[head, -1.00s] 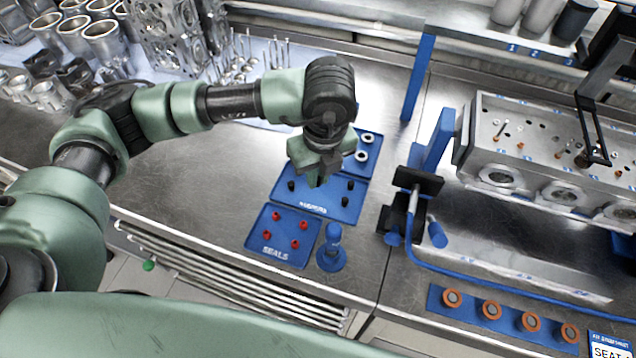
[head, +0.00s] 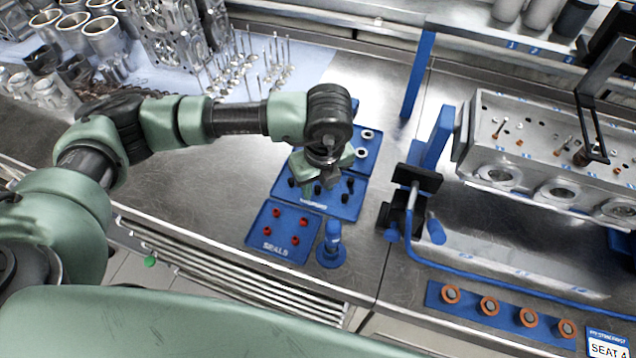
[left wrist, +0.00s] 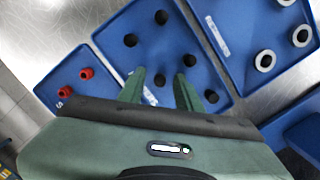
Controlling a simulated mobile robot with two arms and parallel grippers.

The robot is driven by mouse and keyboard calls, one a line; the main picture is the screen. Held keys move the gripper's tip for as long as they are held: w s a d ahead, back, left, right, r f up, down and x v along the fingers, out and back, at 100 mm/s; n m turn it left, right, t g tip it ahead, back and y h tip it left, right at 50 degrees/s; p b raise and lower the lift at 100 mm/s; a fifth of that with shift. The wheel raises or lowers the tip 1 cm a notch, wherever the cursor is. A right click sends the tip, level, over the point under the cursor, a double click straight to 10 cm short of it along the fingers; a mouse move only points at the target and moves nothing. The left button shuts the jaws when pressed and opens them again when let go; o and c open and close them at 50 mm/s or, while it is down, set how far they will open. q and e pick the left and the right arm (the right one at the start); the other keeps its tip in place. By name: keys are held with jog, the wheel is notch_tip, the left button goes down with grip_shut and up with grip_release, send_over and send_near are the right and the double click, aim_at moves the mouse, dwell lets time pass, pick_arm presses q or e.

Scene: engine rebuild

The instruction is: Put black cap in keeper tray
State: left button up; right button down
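Several small black caps sit in the blue middle tray (head: 330,208), among them one near its right side (head: 350,185). The tray's label is too blurred to read surely. My left gripper (head: 327,183) is over this tray, pointing down. In the left wrist view its two green fingers (left wrist: 160,92) are spread apart, with one black cap (left wrist: 159,80) showing in the gap between them; neither finger visibly clamps it. Other black caps (left wrist: 190,60) stand around the fingers. My right gripper is not in view.
A blue SEALS tray (head: 262,247) with red seals lies in front. A blue tray with metal rings (left wrist: 232,52) lies behind. A blue upright tool (head: 332,250) stands beside the trays. A black and blue fixture (head: 418,180) is to the right. Bare bench lies to the left.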

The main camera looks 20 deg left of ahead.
pick_arm(q)
jog(key=shift+r, duration=0.1)
jog(key=shift+r, duration=0.25)
notch_tip(320, 180, up, 12)
jog(key=s+d+b, duration=0.1)
jog(key=b, duration=0.1)
jog(key=shift+f+b, duration=0.2)
jog(key=shift+b, duration=0.15)
jog(key=shift+s+d, duration=0.1)
